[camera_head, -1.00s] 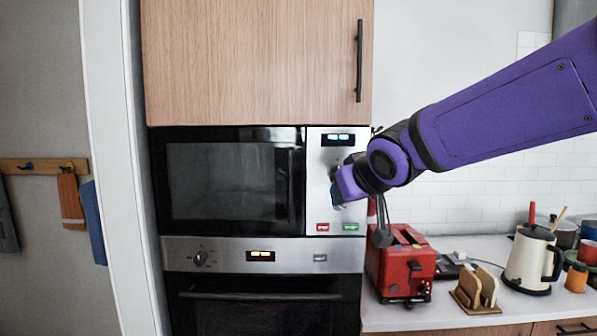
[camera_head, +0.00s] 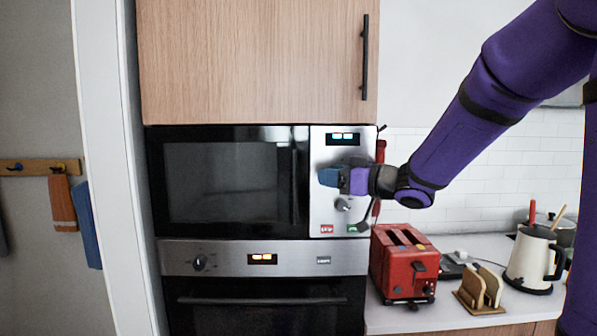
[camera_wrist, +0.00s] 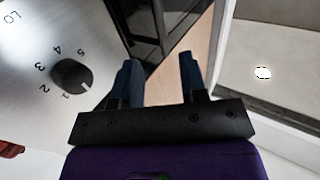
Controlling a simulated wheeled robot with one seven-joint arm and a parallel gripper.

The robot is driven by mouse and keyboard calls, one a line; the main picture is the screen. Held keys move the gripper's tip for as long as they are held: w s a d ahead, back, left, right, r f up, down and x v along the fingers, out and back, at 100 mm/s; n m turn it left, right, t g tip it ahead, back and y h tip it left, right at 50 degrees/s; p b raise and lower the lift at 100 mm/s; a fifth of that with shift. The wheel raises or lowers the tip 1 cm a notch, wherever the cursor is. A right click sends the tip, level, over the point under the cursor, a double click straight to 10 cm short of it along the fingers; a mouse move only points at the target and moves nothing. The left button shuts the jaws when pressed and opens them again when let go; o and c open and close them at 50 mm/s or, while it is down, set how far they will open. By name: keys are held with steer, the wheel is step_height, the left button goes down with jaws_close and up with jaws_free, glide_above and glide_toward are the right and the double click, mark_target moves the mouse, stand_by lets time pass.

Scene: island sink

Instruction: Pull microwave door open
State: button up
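The microwave has a black door (camera_head: 225,182), which is shut, with a dark upright handle (camera_head: 295,188) near its right edge. Its silver control panel (camera_head: 322,215) has a lit display and a round dial; the dial (camera_wrist: 71,75) shows large at the left of the wrist view. My gripper (camera_head: 328,177) is in front of the panel, to the right of the handle, pointing left. In the wrist view my gripper (camera_wrist: 158,72) has its two blue fingers apart with nothing between them. A dark bar, probably the handle (camera_wrist: 158,25), lies beyond the fingertips.
A wooden cabinet (camera_head: 250,60) is above the microwave and an oven (camera_head: 265,300) is below it. A red toaster (camera_head: 404,268), a toast rack (camera_head: 481,292) and a kettle (camera_head: 531,262) stand on the counter at right. A white door frame (camera_head: 110,180) is at left.

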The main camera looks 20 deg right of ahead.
steer(key=x, duration=1)
steer(key=shift+w+a, duration=0.1)
steer(key=shift+a, duration=0.05)
jaws_close()
